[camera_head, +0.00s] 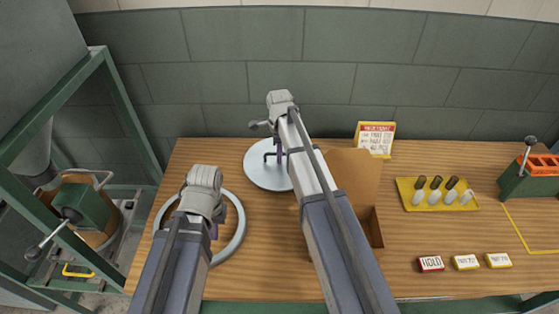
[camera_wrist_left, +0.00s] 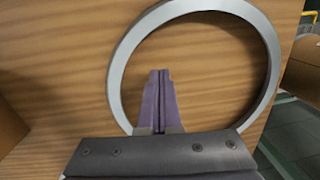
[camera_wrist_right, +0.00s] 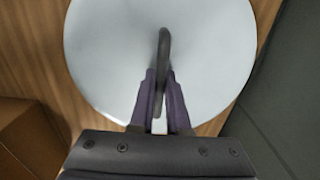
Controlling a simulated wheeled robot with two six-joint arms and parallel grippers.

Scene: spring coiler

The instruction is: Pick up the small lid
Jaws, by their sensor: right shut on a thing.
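The small lid (camera_head: 264,178) is a round, pale grey disc with a dark bar handle, at the back of the wooden table, left of the box. It also fills much of the right wrist view (camera_wrist_right: 110,50). My right gripper (camera_wrist_right: 160,75) is shut on the lid's handle (camera_wrist_right: 163,45); in the head view its arm partly covers the lid. I cannot tell whether the lid touches the table. My left gripper (camera_wrist_left: 160,75) has its fingers together with nothing between them. It is over the opening of a grey ring (camera_wrist_left: 120,75), which also shows in the head view (camera_head: 240,235).
An open cardboard box (camera_head: 376,228) stands right of my right arm. Further right are a yellow tray (camera_head: 410,205) with several small cylinders, label blocks (camera_head: 431,263), a sign (camera_head: 375,138) and a green lever device (camera_head: 530,180). A grey wall is behind. A bucket (camera_head: 80,215) stands left of the table.

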